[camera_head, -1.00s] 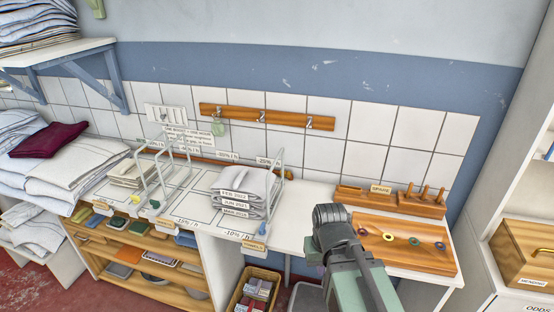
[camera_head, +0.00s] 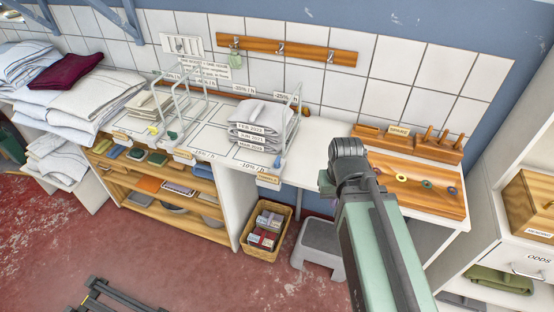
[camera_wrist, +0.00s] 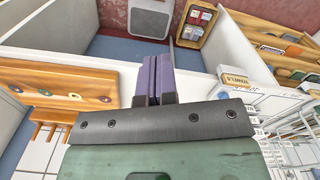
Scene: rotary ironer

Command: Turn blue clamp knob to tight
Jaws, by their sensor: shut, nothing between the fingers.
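A small blue knob (camera_head: 278,162) shows in the head view at the front right corner of the wire rack, beside the stack of grey linen. Its setting is too small to read. My gripper is seen in the wrist view with its two purple fingers (camera_wrist: 152,62) together and empty. In the head view my arm covers most of the gripper, which is to the right of the blue knob and apart from it. I cannot make out the blue knob in the wrist view.
A yellow knob (camera_head: 153,130) and a green knob (camera_head: 172,135) are further left. Grey linen (camera_head: 262,127) stands beside the wire divider (camera_head: 289,128). A wooden peg board (camera_head: 420,188) lies right of my arm. A basket (camera_head: 267,230) and grey stool (camera_head: 320,240) stand below.

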